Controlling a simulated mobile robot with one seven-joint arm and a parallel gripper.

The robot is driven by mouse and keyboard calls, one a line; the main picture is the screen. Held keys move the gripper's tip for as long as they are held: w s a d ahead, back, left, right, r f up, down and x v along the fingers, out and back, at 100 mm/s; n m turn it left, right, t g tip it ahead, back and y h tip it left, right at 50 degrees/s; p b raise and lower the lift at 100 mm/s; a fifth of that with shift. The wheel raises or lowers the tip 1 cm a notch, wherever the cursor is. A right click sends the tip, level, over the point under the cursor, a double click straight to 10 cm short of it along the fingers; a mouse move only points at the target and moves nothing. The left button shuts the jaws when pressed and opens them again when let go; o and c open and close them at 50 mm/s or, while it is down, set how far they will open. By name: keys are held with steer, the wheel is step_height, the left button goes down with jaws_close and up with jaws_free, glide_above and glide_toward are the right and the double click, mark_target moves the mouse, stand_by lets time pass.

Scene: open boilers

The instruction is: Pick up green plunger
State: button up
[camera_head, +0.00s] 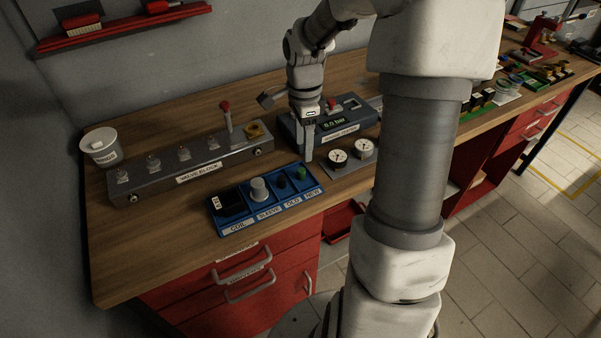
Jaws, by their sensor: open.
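The green plunger (301,172) stands in the right-hand compartment, labelled NEW, of a blue tray (239,230) near the bench's front edge. Only its green top shows clearly. My gripper (308,154) points down just behind and slightly right of the plunger, apart from it as far as I can see. It is open and nothing shows between its fingers. One finger is seen edge-on, so the gap is hard to make out.
The tray also holds a black coil (229,204), a grey sleeve (259,188) and a dark piece (282,182) labelled OLD. Behind stand a valve block (190,172) and a pressure unit (340,127). Two gauges (350,154) sit right of the tray. Bare wood lies to its left.

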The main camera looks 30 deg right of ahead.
mark_target(301, 170)
steer(key=f, duration=0.8)
steer(key=shift+w+a+f, duration=0.1)
steer(key=shift+w+a, duration=0.1)
steer(key=shift+c, duration=0.4)
jaws_close()
